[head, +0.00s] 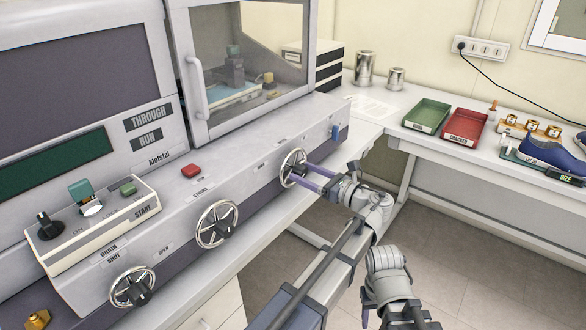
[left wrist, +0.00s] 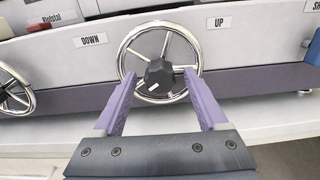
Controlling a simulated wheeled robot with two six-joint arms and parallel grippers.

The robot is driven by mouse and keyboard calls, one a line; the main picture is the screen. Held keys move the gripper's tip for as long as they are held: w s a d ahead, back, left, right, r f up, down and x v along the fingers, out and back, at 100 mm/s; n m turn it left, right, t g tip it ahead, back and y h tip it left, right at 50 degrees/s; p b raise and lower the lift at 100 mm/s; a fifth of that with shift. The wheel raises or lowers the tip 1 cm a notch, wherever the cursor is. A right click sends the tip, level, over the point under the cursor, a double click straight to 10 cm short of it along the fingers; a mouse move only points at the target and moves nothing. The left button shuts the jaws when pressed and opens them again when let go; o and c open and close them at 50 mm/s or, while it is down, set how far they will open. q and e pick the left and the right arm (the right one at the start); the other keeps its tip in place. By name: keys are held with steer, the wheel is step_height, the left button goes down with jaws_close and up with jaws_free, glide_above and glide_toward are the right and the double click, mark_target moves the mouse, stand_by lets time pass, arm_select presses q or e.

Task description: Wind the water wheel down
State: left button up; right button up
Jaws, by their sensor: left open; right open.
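The rightmost chrome handwheel (head: 293,168) on the machine's front panel has a dark hub. In the left wrist view this wheel (left wrist: 158,68) sits between a DOWN label (left wrist: 90,40) on the left and an UP label (left wrist: 219,22) on the right. My left gripper (head: 310,177) is at this wheel. Its two purple fingers (left wrist: 158,78) are open and reach toward the wheel on either side of the hub. I cannot tell whether they touch it.
Two more handwheels, the middle one (head: 217,224) and the left one (head: 132,288), are on the same panel. A red button (head: 191,171) is on top. A green tray (head: 426,116) and a red tray (head: 465,125) lie on the bench at right. Floor is open below.

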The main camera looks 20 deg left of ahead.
arm_select(q)
steer(key=shift+w+a, duration=0.1)
steer(key=shift+a, duration=0.15)
steer(key=shift+d, duration=0.1)
steer(key=shift+c, duration=0.3)
jaws_close()
